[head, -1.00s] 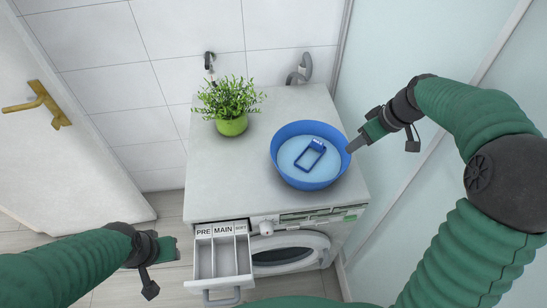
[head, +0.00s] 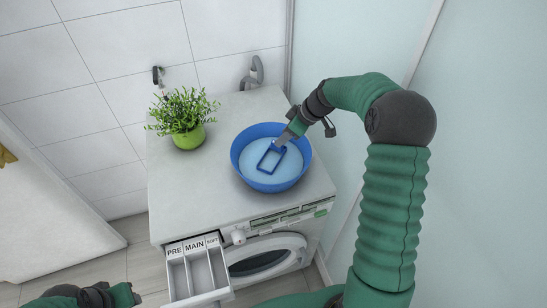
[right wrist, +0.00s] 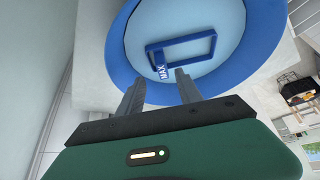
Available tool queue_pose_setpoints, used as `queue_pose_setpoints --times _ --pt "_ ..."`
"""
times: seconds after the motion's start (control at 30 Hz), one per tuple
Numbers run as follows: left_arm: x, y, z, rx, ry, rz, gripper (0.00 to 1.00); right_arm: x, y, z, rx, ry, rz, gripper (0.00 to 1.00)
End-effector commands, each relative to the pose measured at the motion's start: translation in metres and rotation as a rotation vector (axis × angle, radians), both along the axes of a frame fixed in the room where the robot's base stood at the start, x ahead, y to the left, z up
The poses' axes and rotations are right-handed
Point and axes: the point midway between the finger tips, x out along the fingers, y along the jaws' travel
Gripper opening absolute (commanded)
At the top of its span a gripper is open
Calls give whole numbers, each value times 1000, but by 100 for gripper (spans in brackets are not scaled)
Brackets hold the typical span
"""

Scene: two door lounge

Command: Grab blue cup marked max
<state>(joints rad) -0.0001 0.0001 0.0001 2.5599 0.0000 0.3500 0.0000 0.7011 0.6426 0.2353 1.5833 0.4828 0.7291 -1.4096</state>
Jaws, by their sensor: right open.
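The blue cup marked MAX (head: 262,157), with a rectangular loop handle, lies in a round blue basin (head: 240,166) on top of the washing machine. In the right wrist view, the cup's MAX label (right wrist: 159,71) faces me. My right gripper (head: 281,141) reaches into the basin from the right, its fingers over the cup's labelled end and partly hiding it in the head view. In the right wrist view the right gripper (right wrist: 158,80) is open, its fingertips on either side of the label, with nothing visibly held. My left gripper (head: 136,293) is low at the bottom left; its jaws are unclear.
The detergent drawer (head: 197,272), labelled PRE and MAIN, is pulled out in front. A glass panel (head: 330,60) stands to the right.

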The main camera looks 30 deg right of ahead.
Motion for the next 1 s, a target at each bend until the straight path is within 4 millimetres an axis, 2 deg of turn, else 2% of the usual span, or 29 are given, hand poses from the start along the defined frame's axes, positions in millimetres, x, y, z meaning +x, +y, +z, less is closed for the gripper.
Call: queue_pose_setpoints --times 0.1,0.2,0.43,0.77,1.0 --pt "0 0 5 0 0 0 36 4 7 -22 2 4 2 42" --pt "0 0 6 0 0 0 36 11 10 -33 1 2 1 42" --pt "0 0 5 0 0 0 36 12 10 -35 0 0 1 42" --pt "0 0 5 0 0 0 36 12 10 -35 -1 1 1 0" --pt "0 0 5 0 0 0 36 12 10 -36 0 1 1 0"
